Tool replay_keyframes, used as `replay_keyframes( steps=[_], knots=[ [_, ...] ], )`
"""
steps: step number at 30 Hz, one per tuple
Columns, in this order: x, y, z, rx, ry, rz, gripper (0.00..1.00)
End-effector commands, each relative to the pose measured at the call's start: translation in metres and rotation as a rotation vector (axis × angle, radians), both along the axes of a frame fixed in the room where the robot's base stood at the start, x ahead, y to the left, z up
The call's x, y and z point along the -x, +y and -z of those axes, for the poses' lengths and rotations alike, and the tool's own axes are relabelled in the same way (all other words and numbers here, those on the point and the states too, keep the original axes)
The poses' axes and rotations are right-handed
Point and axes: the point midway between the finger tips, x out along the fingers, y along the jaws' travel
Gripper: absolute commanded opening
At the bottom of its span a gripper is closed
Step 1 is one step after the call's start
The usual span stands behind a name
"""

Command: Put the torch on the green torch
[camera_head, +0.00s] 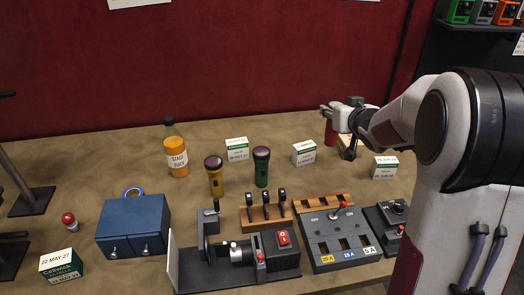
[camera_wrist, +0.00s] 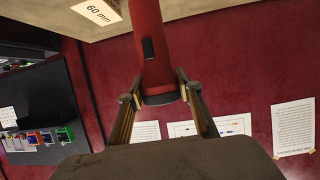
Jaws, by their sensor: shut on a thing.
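A green torch (camera_head: 262,167) and a yellow torch (camera_head: 214,176) stand upright side by side in the middle of the table. My gripper (camera_head: 332,112) is at the back right, above the table and to the right of the green torch. It is shut on a red torch (camera_head: 330,134), which shows only partly below the fingers. In the wrist view, the red torch (camera_wrist: 152,48) lies between the two fingers, with a dark switch on its side and a dark end rim. The held torch is well apart from the green torch.
A bottle (camera_head: 176,150) stands left of the torches. White labelled boxes (camera_head: 304,153) stand to the right and behind. A rack with black levers (camera_head: 265,212), switch panels (camera_head: 340,238) and a blue drawer box (camera_head: 133,226) fill the front. A red wall rises behind.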

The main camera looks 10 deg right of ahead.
Motion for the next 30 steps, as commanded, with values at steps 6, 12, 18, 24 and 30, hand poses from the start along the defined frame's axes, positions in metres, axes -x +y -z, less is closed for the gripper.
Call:
replay_keyframes(
  steps=[6, 12, 18, 24, 30],
  knots=[
    [-0.009, 0.017, -0.017, 0.003, -0.005, -0.057, 0.07],
    [-0.015, 0.033, -0.03, 0.002, -0.006, -0.109, 0.07],
    [-0.021, 0.051, -0.044, 0.001, -0.006, -0.164, 0.07],
    [-0.026, 0.072, -0.058, 0.002, -0.005, -0.227, 0.07],
    [-0.03, 0.097, -0.076, 0.002, -0.006, -0.308, 0.07]
  ],
)
